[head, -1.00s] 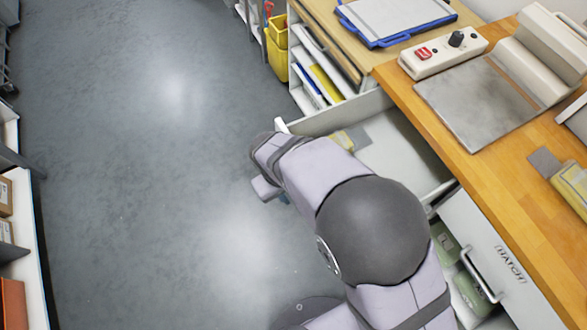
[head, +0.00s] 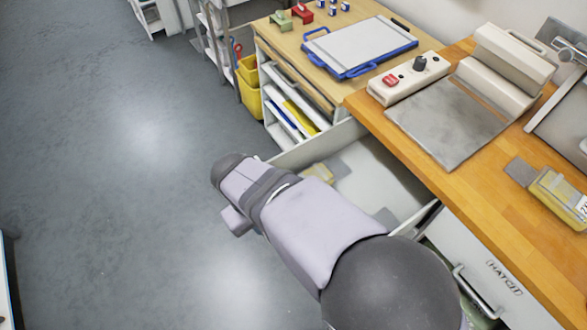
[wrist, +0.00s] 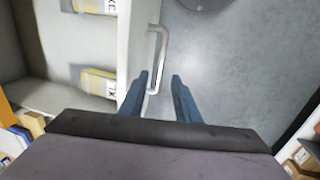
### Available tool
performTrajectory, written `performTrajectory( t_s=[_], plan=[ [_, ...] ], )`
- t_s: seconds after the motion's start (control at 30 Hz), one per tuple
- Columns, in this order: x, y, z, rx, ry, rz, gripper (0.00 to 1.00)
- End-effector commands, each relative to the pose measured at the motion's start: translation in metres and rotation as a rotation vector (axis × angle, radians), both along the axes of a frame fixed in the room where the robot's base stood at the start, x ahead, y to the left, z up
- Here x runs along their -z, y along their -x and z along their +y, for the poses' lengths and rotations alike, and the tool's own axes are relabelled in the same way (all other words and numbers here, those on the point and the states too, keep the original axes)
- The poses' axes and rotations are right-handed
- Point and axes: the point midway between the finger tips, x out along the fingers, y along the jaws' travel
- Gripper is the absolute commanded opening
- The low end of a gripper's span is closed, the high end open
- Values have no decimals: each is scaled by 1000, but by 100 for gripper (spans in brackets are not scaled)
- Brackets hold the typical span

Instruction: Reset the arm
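My arm stretches from the bottom of the head view toward the open drawer (head: 375,180). The fingers point along the outside of the drawer front (wrist: 133,45). In the head view my arm hides the gripper's fingers and the drawer's handle.
Yellow-and-grey packs (wrist: 97,82) lie inside the drawer. The wooden counter (head: 455,185) holds a heat press (head: 480,95) and a yellow pack (head: 558,197). A side table carries a blue-framed tray (head: 360,45). A yellow bin (head: 249,85) stands beyond. The grey floor (head: 120,180) at left is clear.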

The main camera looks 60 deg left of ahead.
Motion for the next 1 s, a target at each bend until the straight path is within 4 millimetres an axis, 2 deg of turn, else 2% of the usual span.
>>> performTrajectory(
  t_s=[0.13,0.27,0.37,0.53,0.7,0.83,0.9,1.0],
  plan=[
    [2,-1,-3,17,7,5,29],
    [12,-6,-24,129,46,35,29],
    [26,-9,-54,303,106,77,29],
    [45,-5,-118,699,249,151,29],
    [53,13,-178,1131,418,198,29],
    [50,33,-216,1462,563,210,29],
    [37,16,-209,1468,518,256,29],
    [22,-3,-211,1500,488,306,29]
  ],
)
